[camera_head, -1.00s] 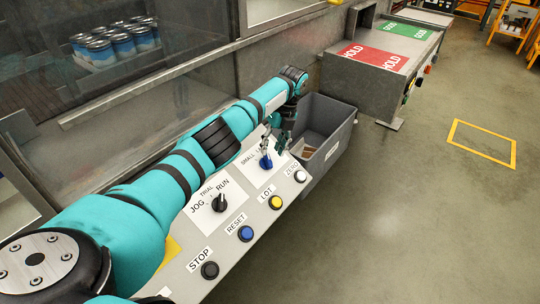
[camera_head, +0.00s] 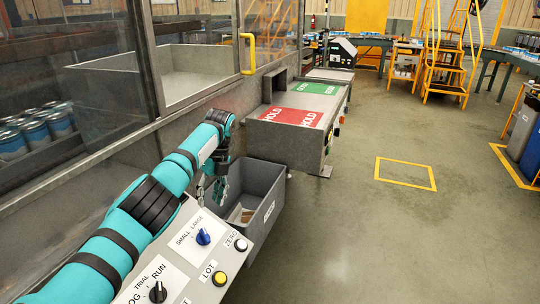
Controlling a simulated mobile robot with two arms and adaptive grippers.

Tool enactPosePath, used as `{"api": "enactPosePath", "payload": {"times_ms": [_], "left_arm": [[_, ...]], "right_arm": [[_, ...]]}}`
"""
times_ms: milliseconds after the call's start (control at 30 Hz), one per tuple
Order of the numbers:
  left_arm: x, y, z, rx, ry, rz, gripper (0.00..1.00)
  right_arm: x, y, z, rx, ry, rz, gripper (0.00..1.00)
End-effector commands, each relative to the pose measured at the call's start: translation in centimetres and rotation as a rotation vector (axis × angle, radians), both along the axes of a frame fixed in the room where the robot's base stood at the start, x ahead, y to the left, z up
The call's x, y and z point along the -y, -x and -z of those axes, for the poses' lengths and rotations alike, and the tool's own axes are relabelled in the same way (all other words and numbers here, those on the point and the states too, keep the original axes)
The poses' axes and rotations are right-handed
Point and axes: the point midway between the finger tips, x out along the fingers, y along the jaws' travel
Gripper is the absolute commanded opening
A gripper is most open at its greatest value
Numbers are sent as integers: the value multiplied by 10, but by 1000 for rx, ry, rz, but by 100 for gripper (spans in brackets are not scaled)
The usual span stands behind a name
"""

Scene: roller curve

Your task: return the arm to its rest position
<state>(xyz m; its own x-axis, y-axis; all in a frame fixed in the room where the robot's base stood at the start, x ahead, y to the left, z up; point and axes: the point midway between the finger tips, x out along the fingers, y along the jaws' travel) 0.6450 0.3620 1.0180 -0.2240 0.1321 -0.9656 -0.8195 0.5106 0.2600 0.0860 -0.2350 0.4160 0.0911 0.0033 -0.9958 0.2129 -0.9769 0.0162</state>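My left arm (camera_head: 140,215) is teal with dark bands and reaches in from the lower left over the control panel. My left gripper (camera_head: 212,190) hangs from its far end, fingers down, in front of the grey bin. Its two fingers look apart with nothing between them. It is clear of the blue SMALL/LARGE knob (camera_head: 203,237), which stands nearer on the panel. My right gripper is not in view.
The sloped control panel (camera_head: 185,270) also bears a black JOG/TRIAL/RUN knob (camera_head: 158,291), a yellow LOT button (camera_head: 219,278) and a white ZERO button (camera_head: 240,245). A grey bin (camera_head: 262,190) stands beyond it. A glazed machine wall lies left; open floor (camera_head: 400,240) lies right.

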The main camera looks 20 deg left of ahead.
Motion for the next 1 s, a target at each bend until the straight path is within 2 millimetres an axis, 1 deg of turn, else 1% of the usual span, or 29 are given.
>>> {"api": "enactPosePath", "payload": {"times_ms": [67, 167, 267, 300, 333, 367, 400, 467, 500, 567, 600, 667, 700, 767, 800, 900, 1000], "left_arm": [[1, 0, 3, 0, -2, -1, 38], [13, 2, 24, 4, -16, -10, 38], [40, 10, 69, 22, -44, -45, 38], [55, 16, 92, 38, -53, -68, 38], [67, 22, 109, 54, -57, -90, 38], [79, 29, 126, 70, -61, -117, 38], [95, 40, 148, 95, -60, -159, 38], [118, 60, 176, 131, -51, -230, 38], [132, 74, 193, 157, -42, -286, 38], [152, 98, 214, 191, -22, -379, 38], [163, 114, 226, 214, -5, -446, 38], [178, 141, 240, 244, 22, -559, 38], [187, 158, 246, 263, 40, -640, 38], [196, 186, 252, 287, 68, -772, 38], [200, 204, 254, 303, 85, -866, 38], [203, 247, 251, 337, 122, -1104, 38], [199, 279, 242, 363, 143, -1303, 38]], "right_arm": [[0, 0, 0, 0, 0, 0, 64], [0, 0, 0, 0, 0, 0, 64], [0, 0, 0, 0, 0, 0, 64], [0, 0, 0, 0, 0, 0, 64], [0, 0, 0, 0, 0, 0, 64], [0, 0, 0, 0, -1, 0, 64], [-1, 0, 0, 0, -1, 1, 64], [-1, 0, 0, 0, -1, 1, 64], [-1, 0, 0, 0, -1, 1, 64], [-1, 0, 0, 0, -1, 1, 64], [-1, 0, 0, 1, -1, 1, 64], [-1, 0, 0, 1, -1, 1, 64], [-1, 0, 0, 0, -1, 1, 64], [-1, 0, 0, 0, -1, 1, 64], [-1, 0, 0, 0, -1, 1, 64], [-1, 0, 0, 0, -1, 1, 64], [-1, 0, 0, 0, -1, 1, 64]]}}
